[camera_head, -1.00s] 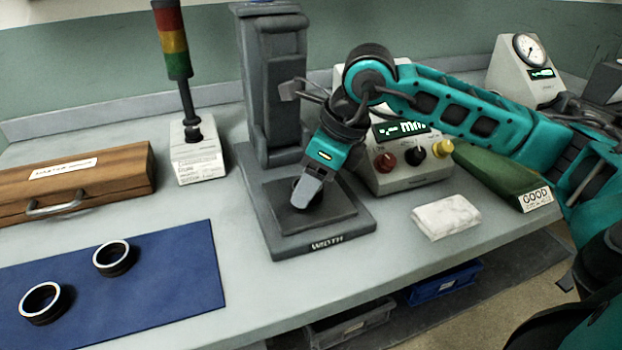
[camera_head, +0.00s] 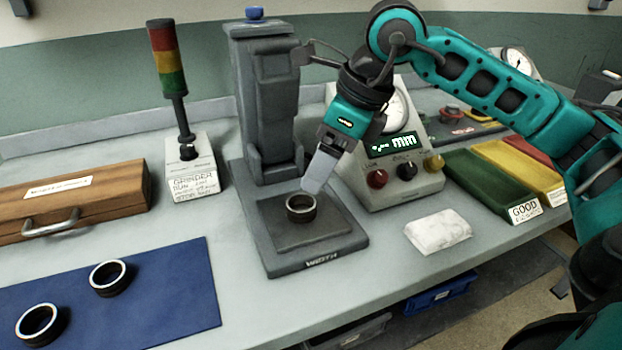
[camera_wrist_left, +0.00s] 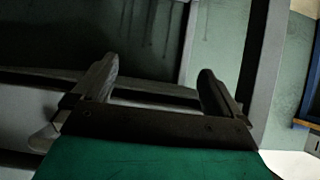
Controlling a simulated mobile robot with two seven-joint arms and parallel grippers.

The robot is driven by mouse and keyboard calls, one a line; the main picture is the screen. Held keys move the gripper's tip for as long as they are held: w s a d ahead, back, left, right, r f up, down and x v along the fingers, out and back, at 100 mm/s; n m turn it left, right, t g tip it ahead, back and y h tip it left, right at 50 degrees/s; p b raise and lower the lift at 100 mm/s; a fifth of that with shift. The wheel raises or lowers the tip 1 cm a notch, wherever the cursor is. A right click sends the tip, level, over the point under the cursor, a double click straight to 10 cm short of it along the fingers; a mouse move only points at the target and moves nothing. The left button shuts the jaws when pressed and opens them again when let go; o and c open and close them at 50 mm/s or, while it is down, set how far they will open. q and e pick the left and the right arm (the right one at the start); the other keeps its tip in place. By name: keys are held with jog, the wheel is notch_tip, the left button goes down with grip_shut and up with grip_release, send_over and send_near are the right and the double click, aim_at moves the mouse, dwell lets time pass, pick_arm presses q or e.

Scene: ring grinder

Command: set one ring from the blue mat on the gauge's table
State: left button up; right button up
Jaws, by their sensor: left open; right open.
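A dark ring with a bright rim (camera_head: 301,208) lies flat on the table of the gauge (camera_head: 322,237), a grey stand marked WIDTH. My right gripper (camera_head: 318,178) is open just above and behind this ring, apart from it, and holds nothing. Two more rings, one nearer the middle (camera_head: 109,278) and one at the lower left (camera_head: 39,325), lie on the blue mat (camera_head: 180,290). My left gripper (camera_wrist_left: 160,90) is open and empty in the left wrist view, with no ring between its fingers; it does not show in the head view.
The readout box (camera_head: 405,185) stands right of the gauge. A white cloth (camera_head: 438,231) lies in front of it. Green (camera_head: 480,180), yellow and red trays are at the right. A signal lamp (camera_head: 170,75) and a wooden case (camera_head: 75,203) stand at the left.

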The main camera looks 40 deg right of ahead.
jog(key=v, duration=0.4)
jog(key=shift+s+f, duration=0.1)
dwell(0.5)
